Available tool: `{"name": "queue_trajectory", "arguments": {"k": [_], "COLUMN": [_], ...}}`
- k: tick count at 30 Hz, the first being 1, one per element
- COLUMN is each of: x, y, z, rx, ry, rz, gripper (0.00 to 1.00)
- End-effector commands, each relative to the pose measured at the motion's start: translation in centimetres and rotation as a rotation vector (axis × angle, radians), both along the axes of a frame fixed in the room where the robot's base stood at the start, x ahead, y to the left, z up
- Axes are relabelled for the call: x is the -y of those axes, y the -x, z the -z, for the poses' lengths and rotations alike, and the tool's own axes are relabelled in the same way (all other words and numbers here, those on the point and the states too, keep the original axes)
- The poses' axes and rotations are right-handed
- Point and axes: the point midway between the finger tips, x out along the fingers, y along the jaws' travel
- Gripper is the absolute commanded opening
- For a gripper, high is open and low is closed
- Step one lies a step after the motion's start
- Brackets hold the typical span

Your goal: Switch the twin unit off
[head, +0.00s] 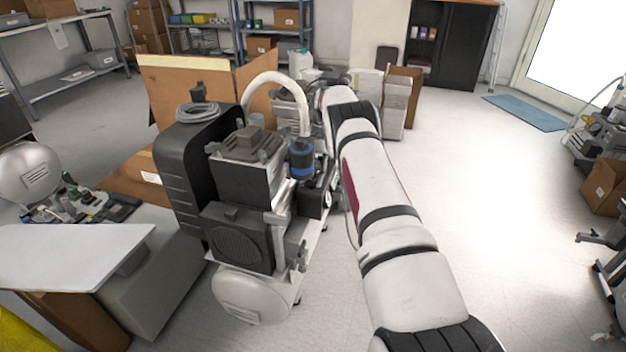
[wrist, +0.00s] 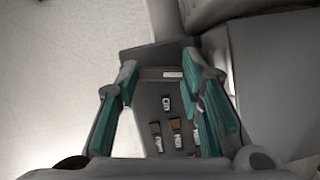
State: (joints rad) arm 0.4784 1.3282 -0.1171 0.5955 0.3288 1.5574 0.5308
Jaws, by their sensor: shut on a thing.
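In the wrist view my gripper (wrist: 162,80) has its two teal-padded fingers on either side of a dark switch panel (wrist: 147,100). The fingers are apart and shut on this panel's box. Several small labelled switches or tags (wrist: 176,131) show on the panel between the fingers. Their on or off positions are too small to read. In the head view a compressor unit (head: 238,238) with a dark motor block and a white tank stands at the centre. My arm reaches past its right side, and my gripper is hidden there. I cannot tell which machine is the twin unit.
A black ribbed case (head: 185,175) and an open cardboard box (head: 187,82) stand by the compressor. A white-topped bench (head: 70,250) is at the left. Shelves (head: 60,60) line the back.

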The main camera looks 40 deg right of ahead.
Motion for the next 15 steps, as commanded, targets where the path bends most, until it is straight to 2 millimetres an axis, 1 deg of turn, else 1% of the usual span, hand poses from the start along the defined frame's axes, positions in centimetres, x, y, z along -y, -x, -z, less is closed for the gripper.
{"name": "queue_trajectory", "arguments": {"k": [6, 15], "x": [-0.05, -0.1], "y": [-0.09, -0.07], "z": [0.14, 0.07], "rx": [0.0, -0.002], "ry": [0.001, 0.0], "rz": [-0.129, -0.214], "gripper": [0.07, 0.07]}}
